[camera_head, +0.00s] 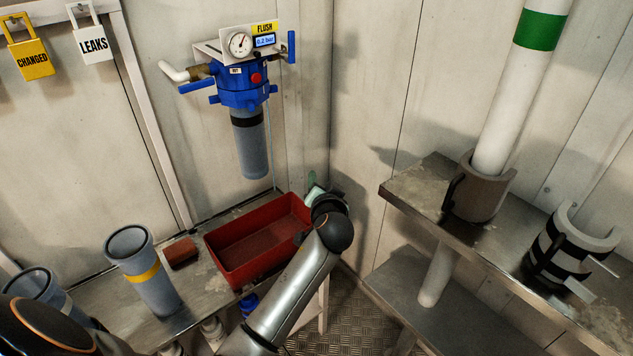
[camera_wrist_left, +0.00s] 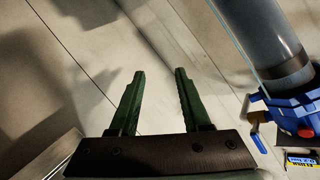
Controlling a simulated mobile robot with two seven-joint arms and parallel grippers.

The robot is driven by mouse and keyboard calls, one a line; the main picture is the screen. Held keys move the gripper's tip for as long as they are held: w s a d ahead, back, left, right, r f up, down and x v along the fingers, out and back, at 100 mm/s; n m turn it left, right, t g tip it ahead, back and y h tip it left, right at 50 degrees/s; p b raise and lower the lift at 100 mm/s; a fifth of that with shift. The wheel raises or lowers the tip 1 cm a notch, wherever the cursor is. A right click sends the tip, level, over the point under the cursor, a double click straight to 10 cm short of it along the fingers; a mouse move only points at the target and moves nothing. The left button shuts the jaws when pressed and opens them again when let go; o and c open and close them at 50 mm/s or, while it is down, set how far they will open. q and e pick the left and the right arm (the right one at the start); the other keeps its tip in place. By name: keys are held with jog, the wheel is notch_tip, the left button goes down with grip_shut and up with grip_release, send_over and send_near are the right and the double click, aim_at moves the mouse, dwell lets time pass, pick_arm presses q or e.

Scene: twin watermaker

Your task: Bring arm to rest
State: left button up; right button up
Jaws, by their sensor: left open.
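My left arm (camera_head: 295,295) reaches up from the bottom of the head view, across the right end of the red tray. My left gripper (camera_head: 313,187) is beyond the tray's far right corner, near the wall corner, and shows only in part behind the wrist. In the left wrist view its two green fingers (camera_wrist_left: 160,75) stand apart with nothing between them, facing bare wall panels. The blue filter unit (camera_head: 243,85) hangs on the wall to its left; in the wrist view the unit (camera_wrist_left: 295,105) shows tilted at the right, apart from the fingers. My right gripper is not seen.
A red tray (camera_head: 225,260), a brick-red block (camera_head: 181,252) and a grey cylinder with a yellow band (camera_head: 145,275) are on the left bench. A metal shelf (camera_head: 418,185) at the right holds a white pipe (camera_head: 505,100) in a cradle and a clamp (camera_head: 570,250).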

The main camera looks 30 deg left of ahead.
pick_arm(q)
jog(key=shift+s+f, duration=0.1)
jog(key=shift+f, duration=0.1)
dwell(0.4)
jog(key=s+d+f+m+g+h+p, duration=0.1)
jog(key=s+d+f+h+p, duration=0.25)
jog(key=s+f, duration=0.25)
jog(key=s+d+f+m+h+p, duration=0.2)
jog(key=s+d+f+h, duration=0.15)
jog(key=s+f, duration=0.2)
jog(key=s+d+f+h+p, duration=0.1)
jog(key=s+d+p, duration=0.1)
jog(key=s, duration=0.7)
jog(key=s+d+f+n+g+h+p, duration=0.1)
jog(key=s+d, duration=0.3)
jog(key=s, duration=0.5)
jog(key=shift+d+f+g+h+p, duration=0.35)
jog(key=shift+h+p, duration=0.3)
jog(key=shift+h, duration=0.15)
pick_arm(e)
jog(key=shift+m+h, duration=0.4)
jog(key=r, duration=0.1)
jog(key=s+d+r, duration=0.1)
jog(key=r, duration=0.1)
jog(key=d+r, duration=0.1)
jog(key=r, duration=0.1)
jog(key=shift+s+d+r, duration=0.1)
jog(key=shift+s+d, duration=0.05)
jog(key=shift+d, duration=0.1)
